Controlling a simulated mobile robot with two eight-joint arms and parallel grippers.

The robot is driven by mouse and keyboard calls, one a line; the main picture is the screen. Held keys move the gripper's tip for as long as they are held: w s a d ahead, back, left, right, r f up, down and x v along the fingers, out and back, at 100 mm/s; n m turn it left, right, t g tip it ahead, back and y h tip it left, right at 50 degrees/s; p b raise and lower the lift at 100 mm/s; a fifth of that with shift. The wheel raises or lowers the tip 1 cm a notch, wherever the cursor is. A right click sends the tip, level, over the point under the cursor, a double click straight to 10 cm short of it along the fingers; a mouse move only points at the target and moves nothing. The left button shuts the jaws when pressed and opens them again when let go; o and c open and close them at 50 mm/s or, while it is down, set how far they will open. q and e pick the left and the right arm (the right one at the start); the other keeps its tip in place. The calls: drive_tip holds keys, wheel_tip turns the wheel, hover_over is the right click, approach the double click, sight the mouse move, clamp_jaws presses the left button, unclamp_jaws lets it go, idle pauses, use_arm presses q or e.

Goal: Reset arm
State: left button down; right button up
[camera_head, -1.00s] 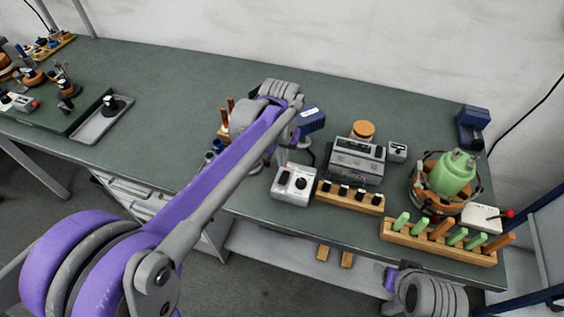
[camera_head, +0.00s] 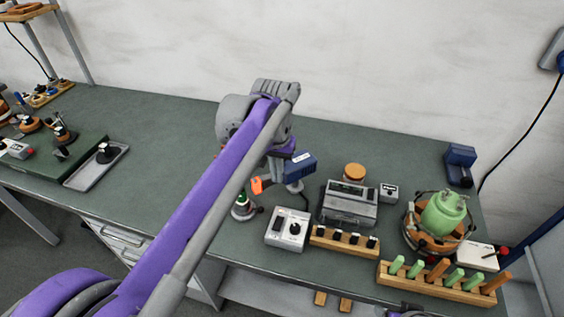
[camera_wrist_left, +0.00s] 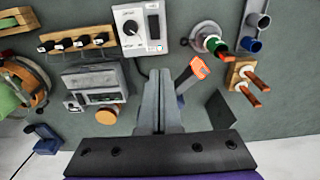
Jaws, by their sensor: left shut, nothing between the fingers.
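My left arm reaches in from the lower left in the head view, its purple and grey links crossing over the bench. The fingertips appear near the white control box (camera_wrist_left: 140,28), beside an orange-tipped tool (camera_wrist_left: 198,68). My right gripper is not in view.
The grey meter (camera_head: 348,203), white control box (camera_head: 287,229), wooden peg rack (camera_head: 443,283) and green flask (camera_head: 443,214) crowd the bench's right half. A tray (camera_head: 95,168) lies at left. The bench (camera_head: 170,125) is clear between the tray and the arm.

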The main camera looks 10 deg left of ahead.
use_arm(q)
drive_tip(key=s+a+f+t, duration=0.2)
drive_tip(key=s+f, duration=0.5)
drive_tip(key=s, duration=0.3)
drive_tip(key=s+a+f+t, duration=0.1)
drive_tip(key=s+f+t, duration=0.1)
drive_tip(key=s+f, duration=0.5)
drive_tip(key=s, duration=0.4)
drive_tip(key=shift+s+a+t, duration=0.3)
drive_tip(key=shift+a+t, duration=0.05)
drive_tip(key=shift+t, duration=0.05)
